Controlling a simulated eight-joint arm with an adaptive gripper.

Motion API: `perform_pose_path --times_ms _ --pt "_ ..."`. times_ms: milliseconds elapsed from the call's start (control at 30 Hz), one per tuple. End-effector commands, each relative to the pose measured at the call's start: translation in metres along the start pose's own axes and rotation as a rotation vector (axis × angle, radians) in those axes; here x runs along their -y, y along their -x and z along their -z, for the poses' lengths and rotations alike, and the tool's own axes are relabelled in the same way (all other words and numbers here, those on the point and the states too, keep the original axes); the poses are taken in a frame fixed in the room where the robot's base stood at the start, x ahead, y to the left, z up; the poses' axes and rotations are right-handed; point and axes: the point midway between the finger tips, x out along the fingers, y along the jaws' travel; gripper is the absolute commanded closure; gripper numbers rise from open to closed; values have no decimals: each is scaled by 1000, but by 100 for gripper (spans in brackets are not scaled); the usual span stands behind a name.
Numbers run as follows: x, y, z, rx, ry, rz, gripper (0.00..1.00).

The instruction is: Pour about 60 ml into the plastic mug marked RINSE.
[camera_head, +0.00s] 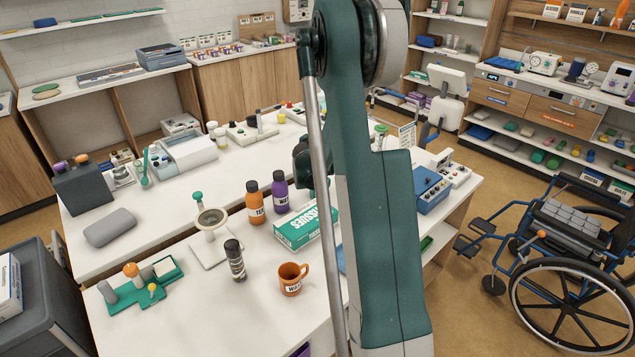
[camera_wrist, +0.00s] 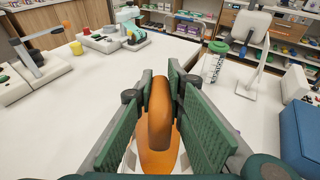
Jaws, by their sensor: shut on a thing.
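My gripper (camera_wrist: 158,88) is shut on an orange handle-like part (camera_wrist: 159,115) in the wrist view, with green pads on both sides of it. More orange shows below it; whether it belongs to a mug or a jug I cannot tell. My arm hides this thing in the head view. An orange mug (camera_head: 291,280) with a white label stands upright near the front of the table; its label is too small to read surely. No mug clearly marked RINSE shows in either view.
An orange bottle (camera_head: 255,203), a purple bottle (camera_head: 280,192), a dark bottle (camera_head: 236,262) and a tissue box (camera_head: 306,225) stand near the mug. A blue box (camera_head: 431,190) is at the right.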

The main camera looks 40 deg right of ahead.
Motion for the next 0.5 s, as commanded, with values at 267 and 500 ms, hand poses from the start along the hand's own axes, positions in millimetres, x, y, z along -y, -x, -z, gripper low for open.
perform_pose_path --times_ms 267,500 --pt "0 2 -1 10 0 0 100" --pt "0 4 -1 16 0 -1 100"
